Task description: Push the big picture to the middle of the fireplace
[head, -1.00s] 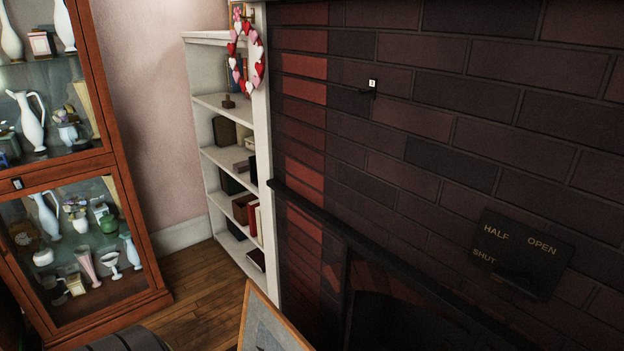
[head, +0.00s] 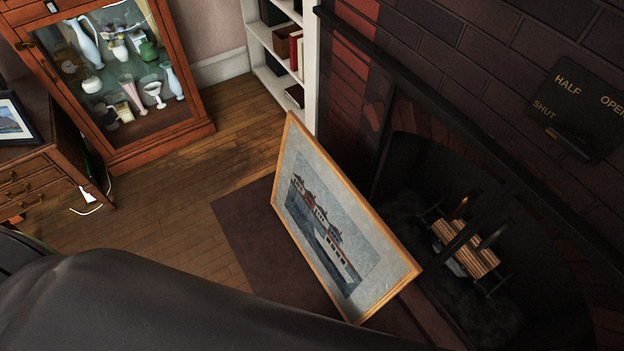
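The big picture (head: 333,232) has a thin wooden frame and shows a row of buildings by water. It stands tilted on the dark hearth area, in front of the left part of the fireplace opening. The fireplace (head: 425,165) has a dark arched opening with logs (head: 466,248) on a grate inside. The picture's lower right corner is near the opening's front edge; I cannot tell whether it touches the fireplace. Neither of my grippers is in view.
A dark rounded surface (head: 180,300) fills the lower left foreground. A glass cabinet (head: 120,75), a white bookshelf (head: 312,60) and a drawer chest (head: 45,165) stand behind. A damper plate (head: 577,112) is on the brick wall. Wood floor (head: 170,195) is open left of the picture.

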